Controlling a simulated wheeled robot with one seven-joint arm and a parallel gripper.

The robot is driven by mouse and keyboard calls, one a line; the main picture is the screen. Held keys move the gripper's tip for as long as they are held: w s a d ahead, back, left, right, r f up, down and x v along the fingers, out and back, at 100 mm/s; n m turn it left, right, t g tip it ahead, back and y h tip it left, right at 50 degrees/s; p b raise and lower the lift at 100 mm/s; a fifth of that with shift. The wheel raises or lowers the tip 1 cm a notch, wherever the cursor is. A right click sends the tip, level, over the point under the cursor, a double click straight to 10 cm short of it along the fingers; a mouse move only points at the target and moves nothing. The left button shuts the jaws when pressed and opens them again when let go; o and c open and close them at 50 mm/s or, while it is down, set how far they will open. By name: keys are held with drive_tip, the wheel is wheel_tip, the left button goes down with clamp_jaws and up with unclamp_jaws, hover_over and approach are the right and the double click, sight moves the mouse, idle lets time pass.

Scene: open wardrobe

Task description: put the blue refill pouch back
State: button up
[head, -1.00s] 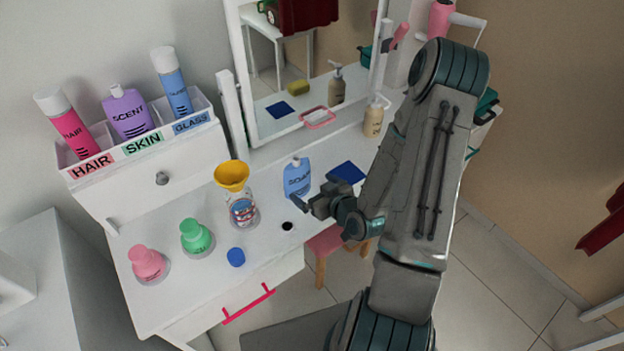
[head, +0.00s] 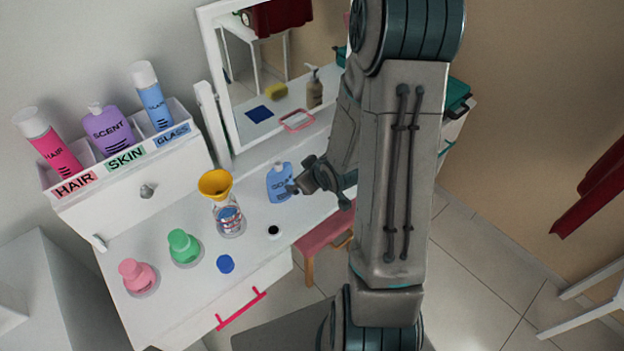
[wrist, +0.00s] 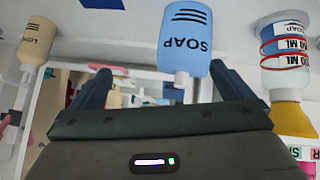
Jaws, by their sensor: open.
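The blue refill pouch (head: 278,184), labelled SOAP and with a pale cap, stands upright on the white dresser top below the mirror. In the wrist view the pouch (wrist: 186,38) appears upside down, its cap between the fingers' directions, nearer the right finger. My gripper (head: 318,196) is open and empty, just right of the pouch in the head view; one finger overlaps its right edge. Contact cannot be told. Both dark fingers of the gripper (wrist: 158,88) show in the wrist view, spread apart.
A bottle (head: 229,220) with a yellow funnel (head: 215,184) stands left of the pouch. Green (head: 183,246) and pink (head: 136,274) bottles and a blue disc (head: 225,264) are further front. A labelled organizer (head: 186,128) holds three containers. The mirror (head: 240,110) stands behind.

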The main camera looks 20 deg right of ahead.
drive_tip(key=s+a+r+m+g+h, duration=0.1)
drive_tip(key=s+r, duration=0.2)
drive_tip(key=r, duration=0.4)
drive_tip(key=s+r+m+g+h, duration=0.2)
drive_tip(key=s+r, duration=0.2)
drive_tip(key=r, duration=0.3)
drive_tip(key=s+a+r+m+g+y, duration=0.1)
drive_tip(key=s+a+r, duration=0.1)
drive_tip(key=s+r, duration=0.2)
drive_tip(key=s+a+r+g, duration=0.1)
drive_tip(key=s+a+r, duration=0.2)
drive_tip(key=s, duration=0.5)
drive_tip(key=shift+s+a+r+m+y, duration=0.25)
drive_tip(key=shift+a+r+m+y, duration=0.05)
drive_tip(key=shift+r+m+y, duration=0.15)
